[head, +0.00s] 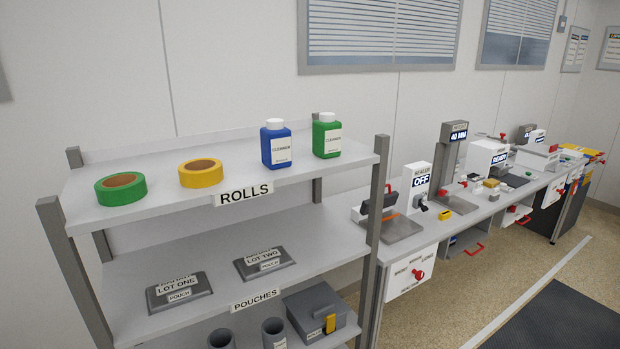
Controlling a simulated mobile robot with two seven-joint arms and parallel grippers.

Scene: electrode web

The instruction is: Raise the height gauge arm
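The height gauge (449,160) is a tall grey column on the long workbench, right of centre in the head view. Its display at the top (458,136) reads 40 MM. A small red part shows low at the column, but the gauge arm is too small to make out clearly. A yellow piece lies near the column's foot. Neither of my grippers is in view.
A shelf rack (290,190) stands close in front, with green tape (112,196), yellow tape (184,180) and two cleaner bottles. A sealer reading OFF (421,181) stands left of the gauge. Free floor (450,275) lies in front of the bench, beside a dark mat (560,315).

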